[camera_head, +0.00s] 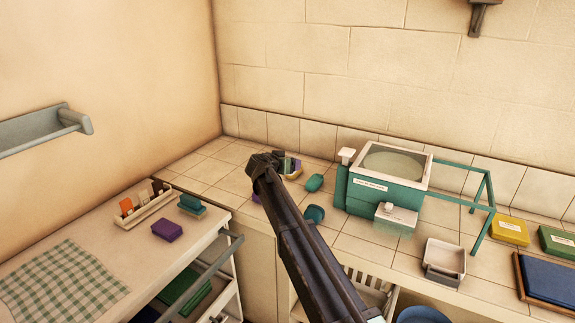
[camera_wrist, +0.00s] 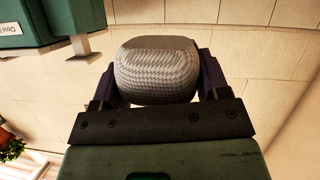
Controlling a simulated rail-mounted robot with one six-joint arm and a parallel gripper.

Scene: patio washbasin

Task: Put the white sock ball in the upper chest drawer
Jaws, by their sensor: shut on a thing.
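My gripper (camera_wrist: 156,82) is shut on a rounded, grey-white knitted bundle (camera_wrist: 155,65), which looks like the white sock ball. One finger presses on each side of it in the wrist view. In the head view my gripper (camera_head: 265,163) is above the back-left of the tiled counter, and the ball is hidden there. I cannot tell which part is the upper chest drawer. An open-fronted white unit (camera_head: 228,295) with green things inside stands at lower left, below a grey bar (camera_head: 207,262).
A teal washbasin (camera_head: 385,190) stands on the tiled counter. A white tray (camera_head: 445,258), a yellow box (camera_head: 510,230) and a blue board (camera_head: 548,280) are to the right. The left top holds a purple block (camera_head: 167,230), an organiser (camera_head: 142,206) and a checked cloth (camera_head: 62,284).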

